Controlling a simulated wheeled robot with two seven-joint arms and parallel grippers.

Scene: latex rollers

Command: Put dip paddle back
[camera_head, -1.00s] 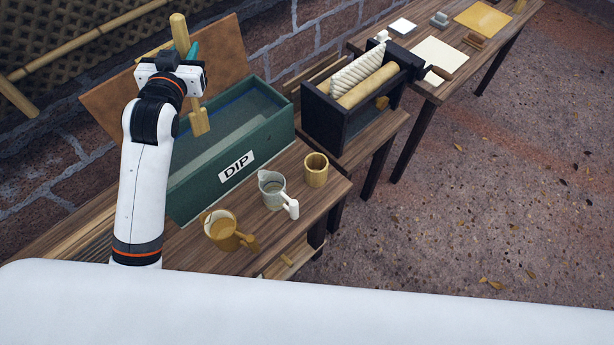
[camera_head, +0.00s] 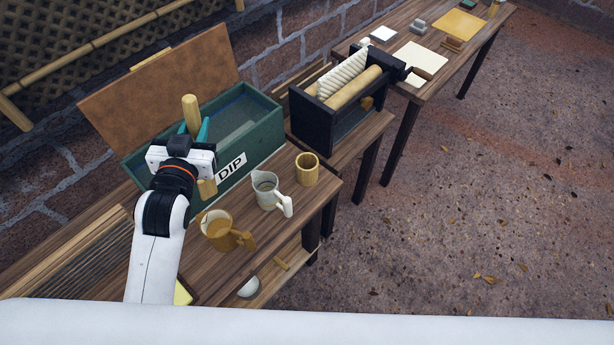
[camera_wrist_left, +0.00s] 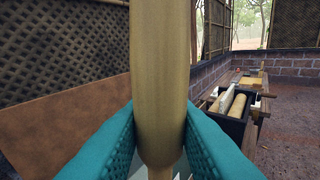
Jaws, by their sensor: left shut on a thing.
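The dip paddle (camera_head: 190,112) is pale wood and stands roughly upright in my left gripper (camera_head: 193,131). The gripper's teal fingers are shut on its thick handle. Its lower end shows below the gripper, overlapping the front wall of the green dip tank (camera_head: 262,140) left of the DIP label; I cannot tell whether it touches the wall. In the left wrist view the handle (camera_wrist_left: 160,70) fills the middle between the teal fingers (camera_wrist_left: 158,140), and its lower part is hidden. My right gripper is not in view.
A wooden cup (camera_head: 307,168), a grey jug (camera_head: 266,186) and an amber jug (camera_head: 219,230) stand on the table in front of the tank. A brown board (camera_head: 150,95) leans behind it. A roller press (camera_head: 318,118) stands to the right. Slatted wood (camera_head: 70,262) lies at the left.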

